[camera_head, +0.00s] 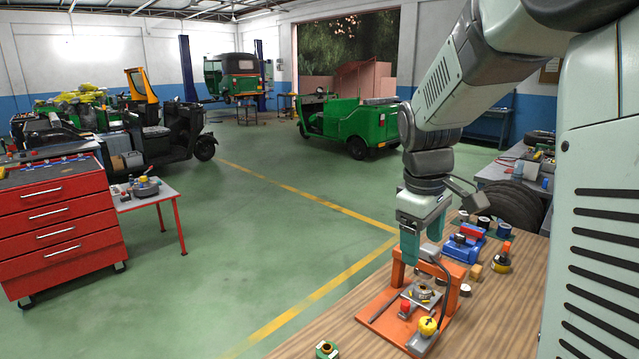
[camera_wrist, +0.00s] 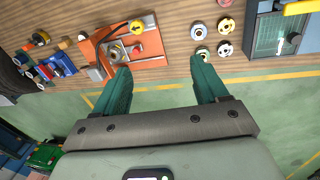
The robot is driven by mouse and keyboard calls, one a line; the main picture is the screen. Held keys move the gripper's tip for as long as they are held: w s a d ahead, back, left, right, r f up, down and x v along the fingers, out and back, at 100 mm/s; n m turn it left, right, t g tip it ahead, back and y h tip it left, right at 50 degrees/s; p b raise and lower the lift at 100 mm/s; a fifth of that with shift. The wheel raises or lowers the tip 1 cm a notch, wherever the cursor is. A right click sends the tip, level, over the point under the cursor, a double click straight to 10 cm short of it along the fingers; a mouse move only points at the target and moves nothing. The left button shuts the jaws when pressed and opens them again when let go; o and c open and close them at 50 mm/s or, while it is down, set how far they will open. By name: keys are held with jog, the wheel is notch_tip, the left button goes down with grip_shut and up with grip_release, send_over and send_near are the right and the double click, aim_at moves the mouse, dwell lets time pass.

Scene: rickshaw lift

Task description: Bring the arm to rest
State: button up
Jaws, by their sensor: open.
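My gripper (camera_head: 411,250) hangs from my arm over the left edge of the wooden bench (camera_head: 310,342), near an orange fixture (camera_head: 375,312). In the wrist view my gripper (camera_wrist: 161,68) has its two green fingers spread wide, with nothing between them. The fingers point toward the bench edge. The orange fixture also shows in the wrist view (camera_wrist: 91,48), up and left of the fingers, with a yellow knob (camera_wrist: 137,27) on it. I cannot tell the exact gap between my fingers and the fixture.
A blue tool holder (camera_head: 465,243) and small bottles stand farther along the bench. Several round parts (camera_wrist: 226,26) and a dark box (camera_wrist: 280,35) lie on the bench in the wrist view. A red drawer cabinet (camera_head: 55,220) stands at left. Open green floor (camera_head: 250,240) lies between.

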jog(key=s+a+r+m+t, duration=0.2)
jog(key=s+a+r+m, duration=0.1)
jog(key=s, duration=0.8)
jog(key=s+a+r+m+t+y, duration=0.1)
jog(key=s+a+r+m, duration=0.3)
jog(key=s, duration=0.8)
jog(key=shift+s+a+r+m+t, duration=0.15)
jog(key=shift+r+m+t, duration=0.3)
jog(key=shift+t, duration=0.15)
jog(key=shift+o, duration=0.3)
